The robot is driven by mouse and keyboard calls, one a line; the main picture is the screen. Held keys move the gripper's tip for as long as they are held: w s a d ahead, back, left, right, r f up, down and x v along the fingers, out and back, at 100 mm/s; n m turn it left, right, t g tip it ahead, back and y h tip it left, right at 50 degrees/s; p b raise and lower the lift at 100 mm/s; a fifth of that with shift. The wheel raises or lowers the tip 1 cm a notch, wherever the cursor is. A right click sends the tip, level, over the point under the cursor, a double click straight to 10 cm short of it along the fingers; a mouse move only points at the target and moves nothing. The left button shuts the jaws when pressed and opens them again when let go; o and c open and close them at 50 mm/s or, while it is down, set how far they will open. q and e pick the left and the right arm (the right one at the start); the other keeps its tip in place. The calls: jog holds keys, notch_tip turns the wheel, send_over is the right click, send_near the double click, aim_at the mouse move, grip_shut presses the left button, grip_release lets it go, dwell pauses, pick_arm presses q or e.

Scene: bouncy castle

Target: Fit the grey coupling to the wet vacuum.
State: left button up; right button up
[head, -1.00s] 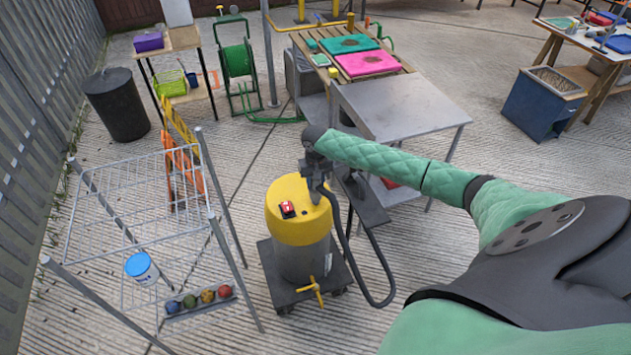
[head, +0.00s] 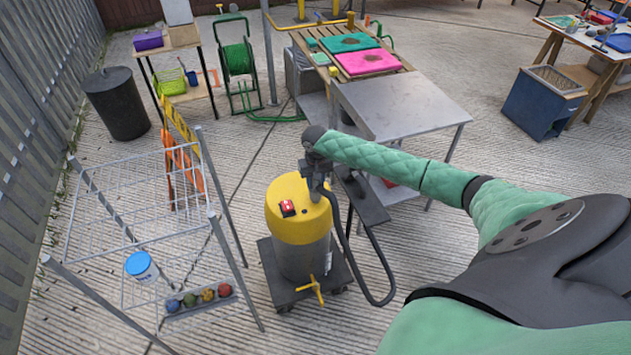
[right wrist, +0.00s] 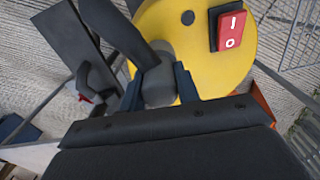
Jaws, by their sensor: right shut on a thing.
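The wet vacuum (head: 300,215) has a yellow top and a grey drum, and stands upright on a dark wheeled base. Its yellow top also fills the upper middle of the right wrist view (right wrist: 205,50), with a red switch (right wrist: 230,30). My right gripper (head: 316,188) points down at the right part of the yellow top. In the right wrist view its fingers (right wrist: 158,88) are shut on the grey coupling (right wrist: 158,82), from which a dark hose (right wrist: 115,30) runs up. The coupling's lower end is hidden, so I cannot tell whether it is seated. My left gripper is out of view.
The hose (head: 378,265) loops down at the vacuum's right. A wire rack (head: 150,205) with a blue-lidded tub (head: 140,267) and several coloured balls (head: 207,295) stands to the left. A grey-topped table (head: 400,105) stands behind right. Concrete floor in front is clear.

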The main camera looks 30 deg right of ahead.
jog(key=shift+f, duration=1.4)
dwell(1.1)
jog(key=o, duration=1)
